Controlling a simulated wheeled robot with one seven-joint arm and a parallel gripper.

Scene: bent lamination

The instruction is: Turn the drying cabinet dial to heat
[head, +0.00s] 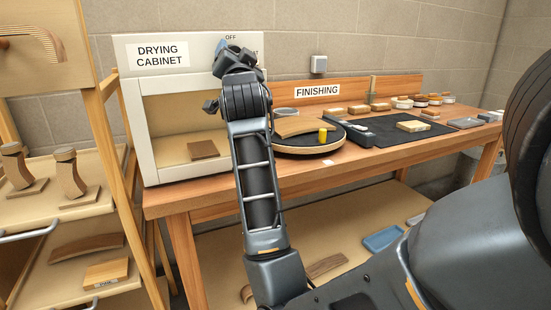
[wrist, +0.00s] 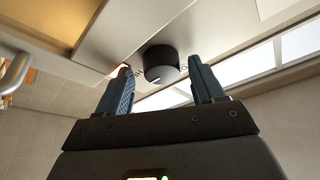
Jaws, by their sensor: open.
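The drying cabinet (head: 133,130) is a pale box with an open front and a name label at its upper left. An OFF marking shows on its top panel; part of another marking is cut off by my arm. The dial is hidden behind my gripper (head: 224,50) in the head view. In the wrist view the dial (wrist: 160,62) is a round black knob with a small pale mark near its lower right edge. My gripper (wrist: 160,75) is open, its fingers on either side of the knob with gaps visible. I cannot tell the dial's setting.
A brown block (head: 203,149) lies inside the cabinet. The wooden bench (head: 330,169) carries a round turntable (head: 307,147) and a black mat (head: 377,140) at right. A wooden rack (head: 112,150) with curved pieces stands close at left.

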